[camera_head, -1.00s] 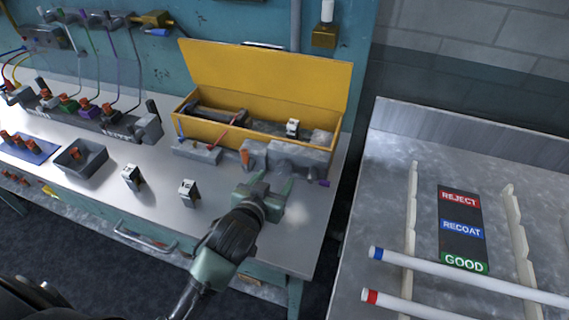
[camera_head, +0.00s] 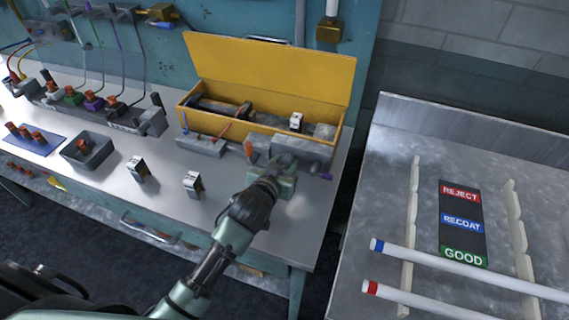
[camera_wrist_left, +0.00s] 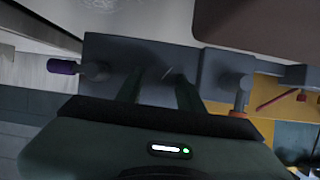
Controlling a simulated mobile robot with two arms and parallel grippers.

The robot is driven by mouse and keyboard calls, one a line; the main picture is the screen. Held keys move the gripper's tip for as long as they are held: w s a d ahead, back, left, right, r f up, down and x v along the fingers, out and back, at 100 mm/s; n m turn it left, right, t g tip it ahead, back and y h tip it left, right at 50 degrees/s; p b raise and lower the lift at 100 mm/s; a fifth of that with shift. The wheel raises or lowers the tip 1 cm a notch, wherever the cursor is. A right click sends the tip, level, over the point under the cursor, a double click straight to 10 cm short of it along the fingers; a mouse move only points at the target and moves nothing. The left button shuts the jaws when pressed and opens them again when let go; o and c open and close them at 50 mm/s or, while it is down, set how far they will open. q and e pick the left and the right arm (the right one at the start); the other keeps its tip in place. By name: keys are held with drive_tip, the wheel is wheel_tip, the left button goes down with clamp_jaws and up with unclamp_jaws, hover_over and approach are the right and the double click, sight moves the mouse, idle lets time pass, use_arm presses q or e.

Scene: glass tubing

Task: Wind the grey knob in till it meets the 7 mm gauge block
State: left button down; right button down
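A grey block-shaped fixture (camera_head: 302,149) stands at the bench's right end, in front of the yellow box. It also fills the upper middle of the left wrist view (camera_wrist_left: 140,50). A purple-tipped stem (camera_head: 325,177) sticks out of one end, and an orange-ended part (camera_head: 250,147) stands at the other. I cannot tell which part is the grey knob. My left gripper (camera_head: 284,166) is at the fixture's near side. In the left wrist view its two fingers (camera_wrist_left: 160,78) are apart, pointing at the fixture's face; contact is unclear. No block is readable as 7 mm. My right gripper is not in view.
Small silver-and-black blocks stand on the bench, one left (camera_head: 137,168) and one nearer (camera_head: 193,185); another (camera_head: 296,122) is at the yellow box (camera_head: 270,75). A grey bin (camera_head: 100,154) is further left. A gap separates the bench from the metal table (camera_head: 395,185).

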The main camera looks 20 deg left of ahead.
use_arm(q)
drive_tip(key=shift+d+r+m+y+p, duration=0.1)
drive_tip(key=shift+m+y+p, duration=0.25)
drive_tip(key=shift+p, duration=0.2)
drive_tip(key=shift+m+y, duration=0.65)
drive_tip(key=shift+m, duration=0.3)
drive_tip(key=c, duration=0.9)
unclamp_jaws()
drive_tip(key=shift+b+v, duration=0.55)
drive_tip(key=shift+v, duration=3.3)
